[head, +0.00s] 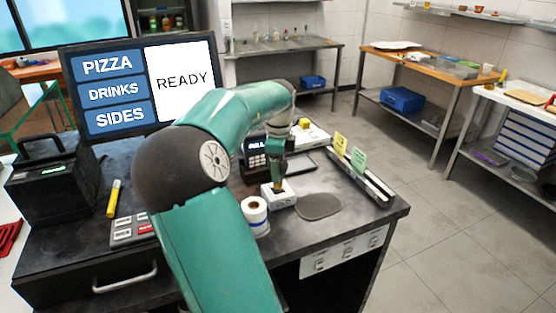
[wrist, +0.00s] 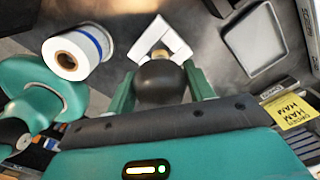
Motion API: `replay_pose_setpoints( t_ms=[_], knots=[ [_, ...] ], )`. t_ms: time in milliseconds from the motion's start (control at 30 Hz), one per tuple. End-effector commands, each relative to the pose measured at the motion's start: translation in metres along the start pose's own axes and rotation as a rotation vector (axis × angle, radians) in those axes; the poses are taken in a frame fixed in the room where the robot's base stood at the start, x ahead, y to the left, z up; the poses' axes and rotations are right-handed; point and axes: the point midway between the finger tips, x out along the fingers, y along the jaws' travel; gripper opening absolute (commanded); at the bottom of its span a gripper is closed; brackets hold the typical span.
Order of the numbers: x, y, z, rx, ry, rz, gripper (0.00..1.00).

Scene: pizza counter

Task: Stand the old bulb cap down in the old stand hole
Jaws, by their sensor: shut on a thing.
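My gripper (head: 277,181) is low over the counter, right above a small white stand (head: 283,202) with dark lettering on its front. In the wrist view the two green fingers of my gripper (wrist: 161,95) are shut on a dark rounded bulb cap (wrist: 160,80). A small yellowish tip shows at its far end, against the white stand (wrist: 173,37). The cap covers the middle of the stand, so the hole is hidden. I cannot tell whether the tip is in the hole or just above it.
A white roll with a blue band (head: 255,215) stands close left of the stand. A dark grey mat (head: 319,206) lies to the right. A ticket rail (head: 362,178) with yellow and green notes runs along the right. A card terminal (head: 257,158) is behind.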

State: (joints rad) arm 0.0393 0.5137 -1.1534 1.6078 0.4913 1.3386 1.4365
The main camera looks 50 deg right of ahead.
Motion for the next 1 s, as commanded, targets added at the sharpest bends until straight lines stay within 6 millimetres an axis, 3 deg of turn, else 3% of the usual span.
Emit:
replay_pose_setpoints(
  t_ms=[400,867,900,1000],
  knots=[
    [0.029,0.0,-0.001,0.001,0.001,0.002,0.29],
    [0.035,0.0,0.0,0.0,0.0,0.001,0.29],
    [0.035,0.0,0.0,0.0,0.0,0.001,0.58],
    [0.035,0.0,0.0,0.0,0.0,0.001,0.78]
  ],
)
